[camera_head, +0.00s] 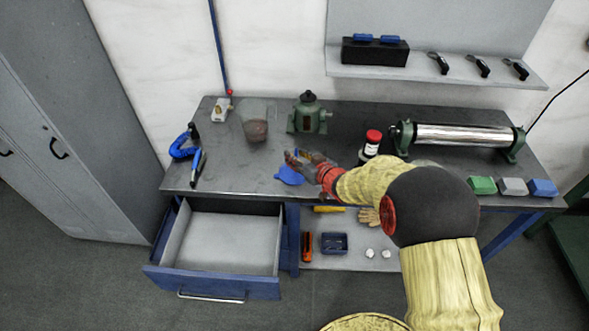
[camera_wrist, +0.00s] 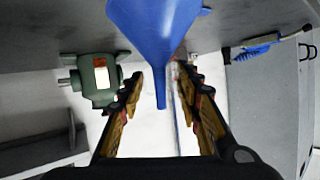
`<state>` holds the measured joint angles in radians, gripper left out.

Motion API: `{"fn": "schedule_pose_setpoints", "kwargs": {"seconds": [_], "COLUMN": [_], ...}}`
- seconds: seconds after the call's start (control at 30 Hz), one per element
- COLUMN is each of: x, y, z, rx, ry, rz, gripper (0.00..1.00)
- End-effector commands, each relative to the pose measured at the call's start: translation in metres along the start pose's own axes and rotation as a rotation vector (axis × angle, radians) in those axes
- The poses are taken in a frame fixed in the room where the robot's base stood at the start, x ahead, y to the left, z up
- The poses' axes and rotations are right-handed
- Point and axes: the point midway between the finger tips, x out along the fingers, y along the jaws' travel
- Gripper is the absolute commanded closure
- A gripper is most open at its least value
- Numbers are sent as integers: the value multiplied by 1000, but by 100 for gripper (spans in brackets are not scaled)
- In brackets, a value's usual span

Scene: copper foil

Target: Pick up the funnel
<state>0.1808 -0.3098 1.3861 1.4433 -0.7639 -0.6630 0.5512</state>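The blue funnel (camera_head: 287,176) is on the dark workbench, near its front edge, partly covered by my gripper in the head view. In the wrist view the funnel (camera_wrist: 158,28) fills the top middle, its wide cone at the top and its narrow spout pointing down the picture. My gripper (camera_head: 302,161) is at the funnel in the head view. In the wrist view my gripper (camera_wrist: 159,75) is open, with one finger on each side of the spout. A gap shows on the left; the right finger is close to the spout. I cannot tell whether it touches.
A clear vessel with brown contents (camera_head: 257,130) and a green device (camera_head: 309,114) stand behind the funnel. A red-capped jar (camera_head: 371,142) and a metal roller machine (camera_head: 460,137) are to the right. Blue-handled tools (camera_head: 190,152) lie left. The drawer (camera_head: 222,245) is open below.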

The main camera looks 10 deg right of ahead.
Motion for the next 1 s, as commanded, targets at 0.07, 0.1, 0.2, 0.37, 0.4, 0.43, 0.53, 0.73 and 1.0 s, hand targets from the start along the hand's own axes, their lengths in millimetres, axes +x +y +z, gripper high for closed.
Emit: {"fn": "schedule_pose_setpoints", "kwargs": {"seconds": [0.07,0.1,0.2,0.37,0.4,0.43,0.53,0.73,1.0], "x": [7,9,10,9,9,9,9,9,9], "y": [0,0,0,0,0,0,0,0,0], "z": [0,-1,-1,-2,-2,-2,-1,-1,-1], "rx": [-1,-1,0,0,0,0,0,0,0], "ry": [1,1,0,1,1,1,1,1,0], "rz": [0,0,1,1,1,1,1,1,1], "gripper": [66,66,66,67,69,71,77,88,100]}}
